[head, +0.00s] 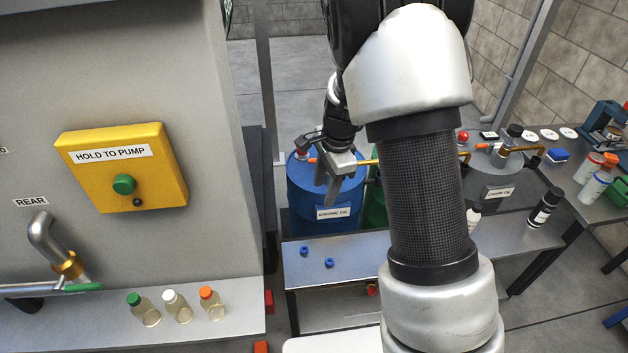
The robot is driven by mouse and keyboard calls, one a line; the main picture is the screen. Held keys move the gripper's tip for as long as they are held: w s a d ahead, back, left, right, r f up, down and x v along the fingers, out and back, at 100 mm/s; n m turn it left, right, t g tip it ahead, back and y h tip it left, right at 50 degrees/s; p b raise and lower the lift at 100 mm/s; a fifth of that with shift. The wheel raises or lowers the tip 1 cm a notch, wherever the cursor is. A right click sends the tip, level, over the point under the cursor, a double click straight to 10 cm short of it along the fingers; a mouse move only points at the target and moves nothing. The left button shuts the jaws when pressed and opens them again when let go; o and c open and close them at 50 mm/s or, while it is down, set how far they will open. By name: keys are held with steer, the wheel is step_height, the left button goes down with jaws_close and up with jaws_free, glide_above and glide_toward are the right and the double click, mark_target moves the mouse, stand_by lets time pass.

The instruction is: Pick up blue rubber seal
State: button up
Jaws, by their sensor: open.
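Two small blue rings, which look like rubber seals, lie on the grey bench (345,280). One blue seal (304,252) is on the left, and the other blue seal (329,262) is slightly right and nearer. My gripper (328,188) is open and points down in front of the blue drum. It appears above and behind the seals, apart from both, with nothing visible between its fingers. My arm hides the bench's right part and some of what stands behind it.
A blue drum (302,200) stands behind the bench, with a grey drum (490,180) to the right. A black bottle (545,207) stands right of my arm. At left are a yellow pump box (122,168) and several capped sample bottles (178,307). The bench around the seals is clear.

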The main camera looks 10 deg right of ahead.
step_height(320, 180, down, 19)
steer(key=w+d+m+g+h+b, duration=0.1)
steer(key=w+d+m+b, duration=0.1)
steer(key=m+b, duration=0.15)
steer(key=b, duration=0.1)
glide_above(330, 261)
steer(key=a, duration=0.1)
steer(key=shift+m, duration=0.45)
steer(key=f, duration=1.1)
steer(key=shift+s+a+f, duration=0.1)
steer(key=shift+s+f, duration=0.1)
steer(key=shift+f, duration=0.05)
steer(key=shift+w+d+f+b, duration=0.15)
steer(key=shift+f+b, duration=0.1)
steer(key=shift+f, duration=0.75)
steer(key=shift+s+d+f+b, duration=0.15)
steer(key=shift+f+b, duration=0.15)
steer(key=shift+f, duration=0.75)
steer(key=shift+w+d+f+b, duration=0.15)
steer(key=shift+f+b, duration=0.1)
steer(key=shift+f, duration=0.75)
steer(key=c, duration=1.1)
